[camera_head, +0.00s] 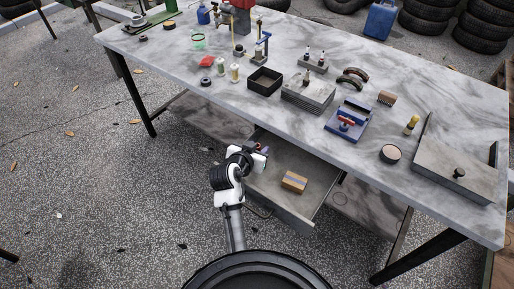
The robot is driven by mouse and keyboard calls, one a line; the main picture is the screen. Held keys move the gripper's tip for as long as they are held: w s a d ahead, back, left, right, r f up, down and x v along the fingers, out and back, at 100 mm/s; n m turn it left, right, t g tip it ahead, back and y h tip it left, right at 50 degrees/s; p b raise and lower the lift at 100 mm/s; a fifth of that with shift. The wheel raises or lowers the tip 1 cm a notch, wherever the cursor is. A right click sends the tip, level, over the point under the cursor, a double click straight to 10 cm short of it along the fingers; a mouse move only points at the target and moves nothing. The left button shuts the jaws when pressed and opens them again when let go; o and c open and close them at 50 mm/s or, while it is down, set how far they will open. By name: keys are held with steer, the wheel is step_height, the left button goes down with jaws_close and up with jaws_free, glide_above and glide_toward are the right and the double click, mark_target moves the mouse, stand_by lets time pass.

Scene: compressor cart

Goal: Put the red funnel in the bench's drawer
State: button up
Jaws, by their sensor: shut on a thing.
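A small red object (206,62), which may be the red funnel, lies on the left part of the marble-topped bench (300,132); its shape is too small to make out surely. The bench's drawer (312,208) is pulled out below the front edge. My gripper (262,151) is at the drawer's back left, just below the bench's front edge. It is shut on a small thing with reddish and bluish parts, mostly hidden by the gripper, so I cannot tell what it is.
On the bench stand a black open bin (265,81), a grey case (308,93), a blue vise-like tool (349,122), a grey panel with a knob (456,168) and several small bottles. Tyres and a blue can (380,20) stand behind. The drawer's front half is mostly free.

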steer(key=shift+f, duration=0.2)
steer(key=o, duration=0.9)
steer(key=shift+o, duration=0.2)
steer(key=shift+r, duration=0.15)
steer(key=shift+r+p, duration=0.35)
steer(key=shift+r, duration=0.1)
steer(key=b+v, duration=0.1)
steer(key=v, duration=1.1)
steer(key=shift+b, duration=0.3)
